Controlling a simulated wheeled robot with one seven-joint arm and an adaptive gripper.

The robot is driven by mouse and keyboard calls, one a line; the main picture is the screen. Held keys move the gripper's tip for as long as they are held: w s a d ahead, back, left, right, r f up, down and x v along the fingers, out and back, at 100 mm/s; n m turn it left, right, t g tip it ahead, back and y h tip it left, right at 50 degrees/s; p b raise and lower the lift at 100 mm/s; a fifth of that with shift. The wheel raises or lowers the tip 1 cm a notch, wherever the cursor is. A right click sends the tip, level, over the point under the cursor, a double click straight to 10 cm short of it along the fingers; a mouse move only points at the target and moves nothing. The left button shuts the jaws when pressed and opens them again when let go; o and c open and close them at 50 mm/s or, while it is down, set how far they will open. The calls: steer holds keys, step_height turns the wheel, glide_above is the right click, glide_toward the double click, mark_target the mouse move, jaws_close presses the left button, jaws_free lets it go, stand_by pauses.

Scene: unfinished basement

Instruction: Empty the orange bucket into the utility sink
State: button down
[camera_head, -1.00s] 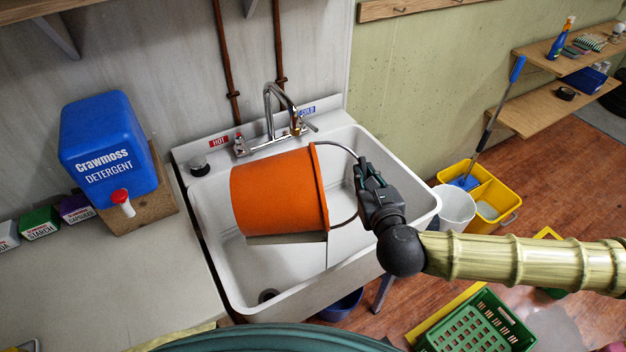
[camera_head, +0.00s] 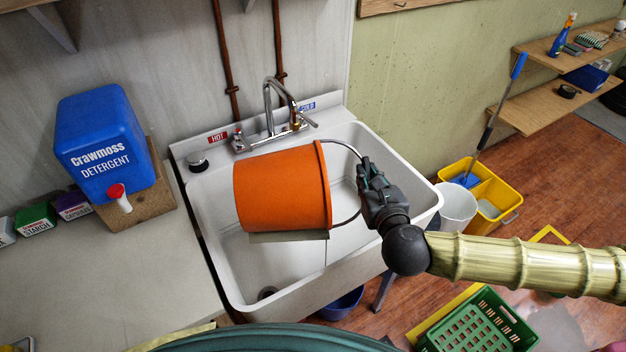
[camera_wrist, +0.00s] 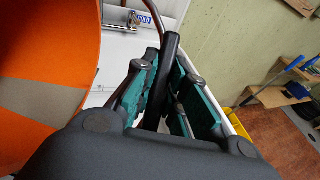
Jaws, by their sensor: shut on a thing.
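The orange bucket (camera_head: 282,190) lies tipped on its side over the white utility sink (camera_head: 237,280), its rim facing right towards my gripper. A flat grey-brown strip (camera_head: 289,237) shows along its lower side. In the wrist view, the bucket's orange inside (camera_wrist: 75,55) shows a grey-beige patch; I cannot tell whether it is liquid. My gripper (camera_head: 368,183) is shut on the bucket's thin curved handle (camera_head: 346,148), to the right of the rim. In the wrist view, the fingers (camera_wrist: 165,90) close around the handle's dark grip. The sink drain (camera_head: 267,292) shows bare at the front left.
The faucet (camera_head: 270,108) rises behind the bucket. A white bucket (camera_head: 457,206), a yellow mop bucket (camera_head: 490,190) and a green crate (camera_head: 478,325) are on the floor to the right.

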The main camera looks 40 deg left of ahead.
steer(key=shift+w+d+f+b, duration=0.15)
steer(key=shift+w+f+b, duration=0.05)
steer(key=shift+f+b, duration=0.2)
